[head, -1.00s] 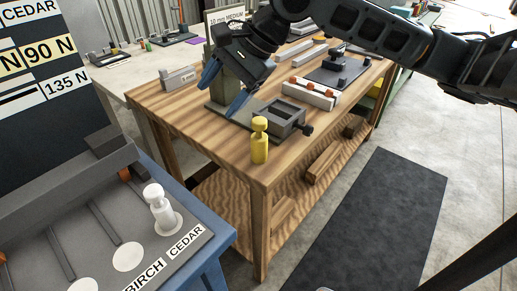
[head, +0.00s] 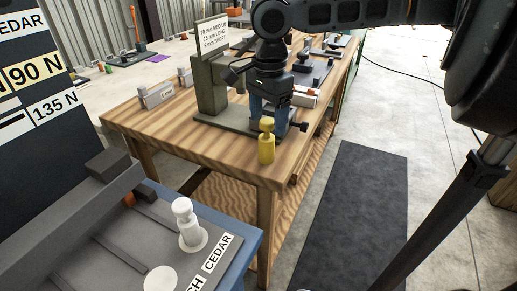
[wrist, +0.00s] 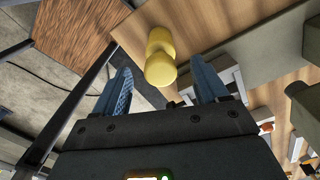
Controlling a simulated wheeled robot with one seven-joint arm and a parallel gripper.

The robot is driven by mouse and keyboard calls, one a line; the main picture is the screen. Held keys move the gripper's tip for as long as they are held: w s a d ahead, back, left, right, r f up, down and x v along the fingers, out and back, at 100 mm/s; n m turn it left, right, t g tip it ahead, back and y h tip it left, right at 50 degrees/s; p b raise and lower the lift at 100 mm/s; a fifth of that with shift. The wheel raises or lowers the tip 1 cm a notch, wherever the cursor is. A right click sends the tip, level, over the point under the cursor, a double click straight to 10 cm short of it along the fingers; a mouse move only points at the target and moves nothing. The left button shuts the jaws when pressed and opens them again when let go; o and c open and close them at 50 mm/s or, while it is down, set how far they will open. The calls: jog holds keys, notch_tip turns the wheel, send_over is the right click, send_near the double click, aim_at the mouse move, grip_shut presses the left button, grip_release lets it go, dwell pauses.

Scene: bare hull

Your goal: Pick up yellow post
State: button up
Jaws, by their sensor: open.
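The yellow post (head: 266,146) stands upright near the front corner of the wooden workbench (head: 215,152). It has a round body, a narrow neck and a rounded head. My gripper (head: 268,117) is just behind and above it in the head view, with its blue fingers pointing down and partly hidden by dark parts. In the wrist view the yellow post (wrist: 160,60) lies ahead, between and beyond the tips of the two blue fingers. My gripper (wrist: 163,80) is open there, with nothing between its fingers.
A grey vise-like fixture (head: 207,82) stands close behind my gripper. A white post (head: 187,222) stands on a grey board labelled CEDAR at front left. A sign (head: 212,36) rises behind. A dark mat (head: 355,205) lies on the floor to the right.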

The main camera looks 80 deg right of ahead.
aim_at(266, 137)
notch_tip(266, 137, down, 6)
jog(key=shift+w, duration=0.1)
dwell(0.4)
grip_shut()
dwell(0.5)
